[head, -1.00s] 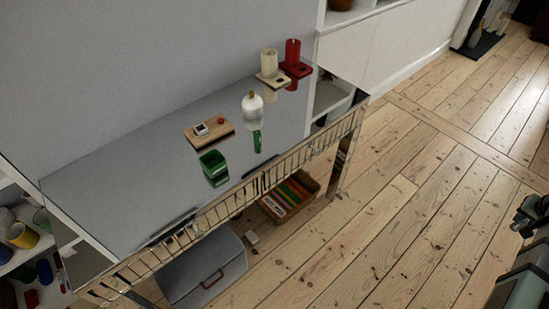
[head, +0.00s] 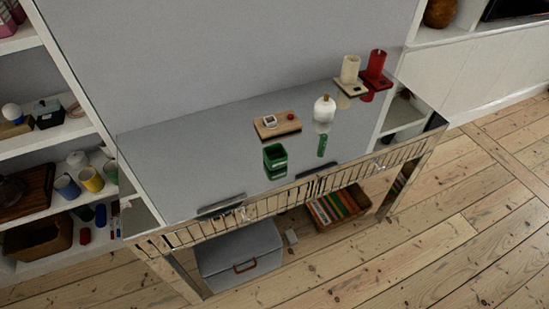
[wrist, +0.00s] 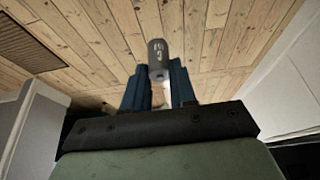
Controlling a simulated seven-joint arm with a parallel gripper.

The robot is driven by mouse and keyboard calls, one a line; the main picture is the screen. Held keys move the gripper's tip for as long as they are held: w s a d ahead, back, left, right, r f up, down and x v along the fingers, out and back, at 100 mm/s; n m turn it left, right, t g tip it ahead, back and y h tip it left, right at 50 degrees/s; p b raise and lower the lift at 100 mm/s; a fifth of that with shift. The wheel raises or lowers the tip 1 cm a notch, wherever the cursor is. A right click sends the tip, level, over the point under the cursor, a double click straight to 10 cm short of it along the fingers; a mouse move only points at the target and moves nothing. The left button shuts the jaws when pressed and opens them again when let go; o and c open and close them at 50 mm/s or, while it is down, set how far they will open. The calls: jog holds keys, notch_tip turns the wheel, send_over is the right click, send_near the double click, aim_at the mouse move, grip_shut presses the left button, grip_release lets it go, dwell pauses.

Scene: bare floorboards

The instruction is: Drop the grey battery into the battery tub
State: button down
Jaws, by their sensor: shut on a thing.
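The grey battery (wrist: 157,52) is a dark grey cylinder with pale marks on its side. It shows in the wrist view, upright in the picture between the two blue fingers of my gripper (wrist: 158,78), which is shut on it. Floorboards show behind it. The likely battery tub is a small green open-topped box (head: 275,155) on the grey-topped table in the head view. No label on it can be read, and its inside is too small to make out. My gripper is out of the head view.
The table (head: 200,150) has a wire rail along its front. On it are a wooden board (head: 278,125) with small items, a white bottle (head: 324,109), a green cylinder (head: 322,146), and cream (head: 350,70) and red (head: 376,67) candle-like cylinders. Shelves stand left.

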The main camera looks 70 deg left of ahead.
jog(key=s+a+r+n+y, duration=0.1)
jog(key=s+a+n, duration=0.1)
jog(key=a, duration=1)
jog(key=s+a+r+n+y, duration=0.1)
jog(key=s+a+n, duration=0.1)
jog(key=a, duration=1.1)
jog(key=s+a+r+n, duration=0.1)
jog(key=s+a, duration=0.3)
jog(key=a, duration=0.3)
jog(key=s+a+r+n+g+y, duration=0.1)
jog(key=s+a+n, duration=0.1)
jog(key=s+a, duration=0.35)
jog(key=s+a+r+n, duration=0.1)
jog(key=s+a, duration=0.1)
jog(key=a, duration=0.7)
jog(key=s+a+r+n+g, duration=0.15)
jog(key=s+a+r, duration=0.25)
jog(key=s+a, duration=0.7)
jog(key=s+a+r+n+y, duration=0.1)
jog(key=s+a+r+n, duration=0.15)
jog(key=s+a, duration=0.9)
jog(key=s+a+r+n, duration=0.2)
jog(key=s+a+r, duration=0.3)
jog(key=s, duration=1.1)
notch_tip(320, 180, down, 7)
jog(key=w+m+t, duration=0.1)
jog(key=m, duration=0.4)
jog(key=shift+d+h, duration=0.4)
jog(key=shift+d, duration=0.05)
